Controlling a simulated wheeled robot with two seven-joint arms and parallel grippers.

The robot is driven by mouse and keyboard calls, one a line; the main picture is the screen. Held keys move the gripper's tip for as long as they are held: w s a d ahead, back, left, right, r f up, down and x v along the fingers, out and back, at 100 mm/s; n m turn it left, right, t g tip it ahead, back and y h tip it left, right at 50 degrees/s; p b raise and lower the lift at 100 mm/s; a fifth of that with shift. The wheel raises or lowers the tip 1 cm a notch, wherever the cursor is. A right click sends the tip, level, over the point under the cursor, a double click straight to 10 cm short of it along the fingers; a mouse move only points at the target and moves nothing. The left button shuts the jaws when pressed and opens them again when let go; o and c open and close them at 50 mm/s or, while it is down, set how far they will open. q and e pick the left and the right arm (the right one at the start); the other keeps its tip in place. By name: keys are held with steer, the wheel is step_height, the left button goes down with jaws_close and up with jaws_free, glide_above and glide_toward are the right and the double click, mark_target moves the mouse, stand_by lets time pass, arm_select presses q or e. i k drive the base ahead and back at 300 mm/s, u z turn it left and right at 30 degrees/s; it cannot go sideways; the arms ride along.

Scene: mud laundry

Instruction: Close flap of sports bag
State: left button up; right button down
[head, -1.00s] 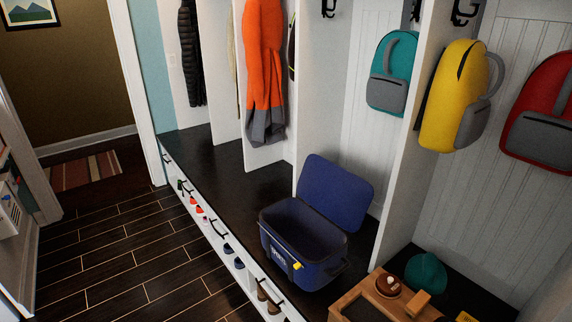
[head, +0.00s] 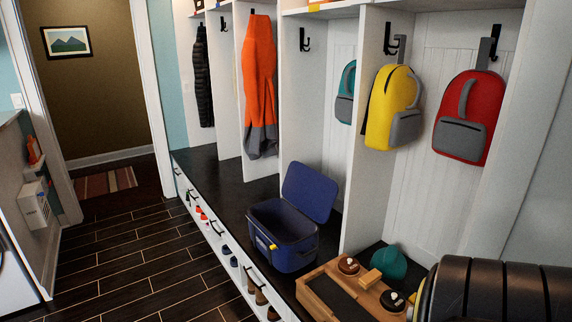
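The blue sports bag (head: 284,243) stands on the dark bench in the middle of the head view. Its flap (head: 310,192) is raised and leans back at the rear, so the dark inside shows. A yellow tag hangs on the bag's front. Neither of my grippers shows in the head view. A dark ribbed cylinder fills the lower right corner; I cannot tell whether it is part of my arm.
The dark bench (head: 222,183) runs along the cubbies. A wooden tray (head: 322,297) with round items and a teal cap (head: 388,264) sit right of the bag. Yellow (head: 392,112) and red (head: 466,117) backpacks hang above. Shoes fill slots below. The floor (head: 110,262) at left is clear.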

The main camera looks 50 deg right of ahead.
mark_target(313, 193)
steer(key=z, duration=0.1)
steer(key=i, duration=1.6)
steer(key=z, duration=0.8)
steer(key=i, duration=1.45)
steer(key=z, duration=1.2)
